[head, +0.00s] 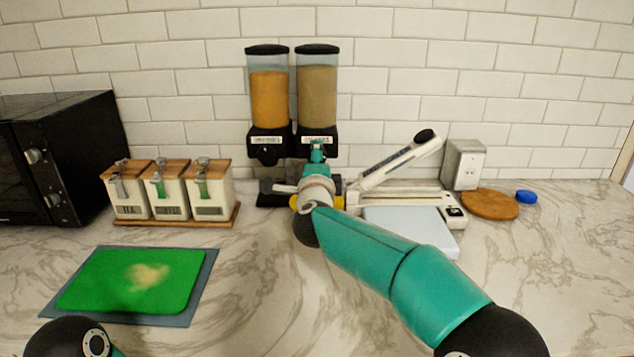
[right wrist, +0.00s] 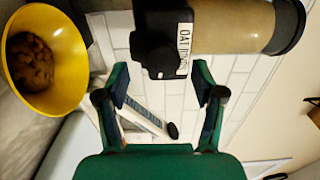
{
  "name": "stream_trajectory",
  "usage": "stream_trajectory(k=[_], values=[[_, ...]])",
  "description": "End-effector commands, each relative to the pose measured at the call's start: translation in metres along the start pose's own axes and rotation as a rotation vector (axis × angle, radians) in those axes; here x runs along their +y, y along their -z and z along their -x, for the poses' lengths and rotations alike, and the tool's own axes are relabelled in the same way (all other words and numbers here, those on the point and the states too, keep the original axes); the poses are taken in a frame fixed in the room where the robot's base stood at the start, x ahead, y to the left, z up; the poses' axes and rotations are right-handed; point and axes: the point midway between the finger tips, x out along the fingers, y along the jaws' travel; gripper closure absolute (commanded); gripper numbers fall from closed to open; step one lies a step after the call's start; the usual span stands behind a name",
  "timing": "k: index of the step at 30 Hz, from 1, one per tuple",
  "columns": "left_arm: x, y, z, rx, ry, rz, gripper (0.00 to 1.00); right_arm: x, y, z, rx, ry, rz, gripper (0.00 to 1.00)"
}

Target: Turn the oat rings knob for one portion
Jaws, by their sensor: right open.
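The oat rings dispenser (head: 317,95) is the right one of two, a clear hopper with tan contents above a black base. Its "OAT" label (right wrist: 185,50) and black knob (right wrist: 162,62) show in the right wrist view; in the head view my gripper hides the knob. My right gripper (right wrist: 160,76) is open, its two fingers apart on either side of the knob; I cannot tell whether they touch it. It also shows in the head view (head: 317,153). A yellow bowl (right wrist: 72,92) with brown pieces inside sits below the dispensers. My left gripper is out of view.
A second dispenser (head: 269,97) with orange contents stands close on the left. A slicer-like white device (head: 400,158) with a raised arm is at the right. Three lidded containers (head: 210,205) and a green board (head: 118,281) are at the left. The front middle counter is clear.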

Motion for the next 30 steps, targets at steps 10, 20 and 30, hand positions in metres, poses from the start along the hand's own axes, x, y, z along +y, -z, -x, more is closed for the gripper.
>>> stream_trajectory(k=[10, 20, 30], values=[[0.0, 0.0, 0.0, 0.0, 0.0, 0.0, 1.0, 0.0, -0.001, 0.059, -0.002, 0.0, 0.0, 0.32], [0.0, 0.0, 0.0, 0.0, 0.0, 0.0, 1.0, 0.002, 0.0, 0.097, 0.0, -0.001, -0.001, 0.32], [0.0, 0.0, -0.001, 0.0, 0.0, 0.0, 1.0, 0.003, 0.0, 0.1, 0.001, -0.001, 0.0, 0.32]])
